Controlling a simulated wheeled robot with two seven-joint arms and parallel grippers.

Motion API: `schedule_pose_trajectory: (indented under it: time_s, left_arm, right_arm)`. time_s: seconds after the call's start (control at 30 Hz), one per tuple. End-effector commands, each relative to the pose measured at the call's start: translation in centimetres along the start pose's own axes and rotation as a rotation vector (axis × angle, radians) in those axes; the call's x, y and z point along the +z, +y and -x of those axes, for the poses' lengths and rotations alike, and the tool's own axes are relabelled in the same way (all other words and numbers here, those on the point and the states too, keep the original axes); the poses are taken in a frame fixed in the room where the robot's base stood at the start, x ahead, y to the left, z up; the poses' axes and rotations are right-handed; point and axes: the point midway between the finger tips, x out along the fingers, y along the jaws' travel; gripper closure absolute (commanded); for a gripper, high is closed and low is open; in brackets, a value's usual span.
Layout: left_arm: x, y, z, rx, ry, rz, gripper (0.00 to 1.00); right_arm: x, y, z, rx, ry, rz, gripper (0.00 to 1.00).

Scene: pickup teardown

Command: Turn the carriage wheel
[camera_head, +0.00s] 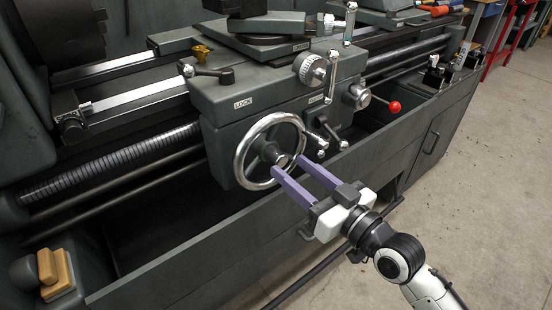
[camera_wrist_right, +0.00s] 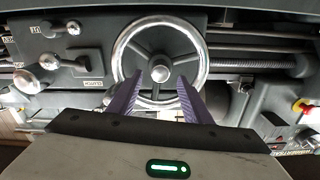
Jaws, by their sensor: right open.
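The carriage wheel (camera_head: 242,163) is a chrome-rimmed handwheel with dark spokes on the front of the lathe carriage (camera_head: 222,100). My right gripper (camera_head: 294,172) is open, its two purple fingers reaching toward the lower right part of the wheel. In the right wrist view the wheel (camera_wrist_right: 118,55) fills the upper middle, with its round hub between the two fingers (camera_wrist_right: 157,97). The fingertips overlap the lower part of the wheel in that view; I cannot tell whether they touch it. Nothing is held. My left gripper does not show.
A red-knobbed lever (camera_head: 394,107) and small chrome-ended levers (camera_head: 318,140) stick out right of the wheel. The chip tray's front wall (camera_head: 200,258) runs below the arm. The floor (camera_head: 480,210) at right is clear.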

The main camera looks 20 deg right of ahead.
Motion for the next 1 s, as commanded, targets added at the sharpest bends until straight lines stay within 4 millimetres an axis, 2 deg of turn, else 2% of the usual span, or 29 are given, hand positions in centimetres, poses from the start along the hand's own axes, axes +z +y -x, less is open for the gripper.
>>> schedule_pose_trajectory:
  time_s: [0.1, 0.3, 0.5, 0.73, 0.77, 1.0]
  left_arm:
    - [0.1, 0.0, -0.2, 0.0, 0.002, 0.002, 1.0]
    - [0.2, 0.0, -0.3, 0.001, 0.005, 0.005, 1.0]
    - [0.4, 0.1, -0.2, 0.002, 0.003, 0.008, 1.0]
    - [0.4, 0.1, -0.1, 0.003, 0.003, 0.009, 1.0]
    - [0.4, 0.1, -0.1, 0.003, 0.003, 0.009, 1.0]
    - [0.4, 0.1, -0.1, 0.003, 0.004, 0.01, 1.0]
  right_arm:
    - [0.0, 0.0, -2.4, 0.0, 0.003, -0.001, 0.55]
    - [0.1, 0.0, -5.3, 0.0, -0.001, 0.0, 0.55]
    - [0.1, -0.1, -6.4, -0.001, -0.003, 0.0, 0.55]
    - [0.1, -0.1, -6.5, -0.001, -0.003, 0.0, 0.55]
    - [0.1, -0.1, -6.4, -0.001, -0.003, 0.0, 0.58]
    - [0.2, -0.1, -6.4, -0.001, -0.004, 0.0, 0.99]
